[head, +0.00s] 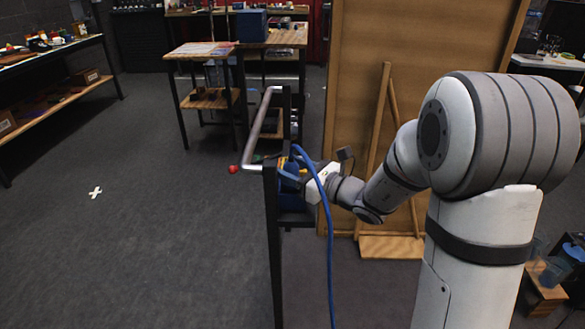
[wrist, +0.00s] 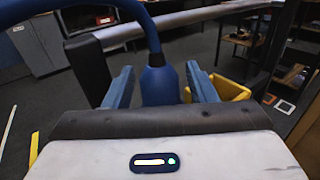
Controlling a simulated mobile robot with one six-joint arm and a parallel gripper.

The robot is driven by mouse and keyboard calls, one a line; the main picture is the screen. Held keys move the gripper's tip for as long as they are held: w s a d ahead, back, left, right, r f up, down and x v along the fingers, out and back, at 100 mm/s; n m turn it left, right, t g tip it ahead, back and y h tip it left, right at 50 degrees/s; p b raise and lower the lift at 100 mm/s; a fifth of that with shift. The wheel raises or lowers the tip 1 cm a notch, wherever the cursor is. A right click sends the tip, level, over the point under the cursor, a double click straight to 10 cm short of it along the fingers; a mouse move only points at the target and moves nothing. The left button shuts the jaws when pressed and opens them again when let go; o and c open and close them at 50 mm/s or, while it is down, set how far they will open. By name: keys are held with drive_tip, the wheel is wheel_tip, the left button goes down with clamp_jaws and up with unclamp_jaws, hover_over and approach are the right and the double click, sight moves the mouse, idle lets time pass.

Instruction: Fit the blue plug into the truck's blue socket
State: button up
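My gripper (head: 300,172) is beside the upper part of the truck, a dark metal frame (head: 272,245) with a silver handle bar (head: 262,125). In the wrist view, the blue plug (wrist: 160,86) stands between my two blue fingers (wrist: 160,84), and a blue cable (wrist: 130,10) arches up and left from its top. Narrow gaps seem to show beside the plug, but its lower part is hidden behind my gripper body, so the grip is unclear. The cable also shows in the head view (head: 329,235), looping over my gripper and hanging down. I cannot make out the blue socket.
A yellow bin (wrist: 228,89) is just right of my fingers in the wrist view. A wooden panel (head: 410,60) stands behind my arm. Wooden tables (head: 200,50) are at the back, and a shelf (head: 60,95) is on the left.

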drive_tip(key=shift+o, duration=0.8)
drive_tip(key=v, duration=0.8)
drive_tip(key=shift+p, duration=0.3)
drive_tip(key=shift+a, duration=0.1)
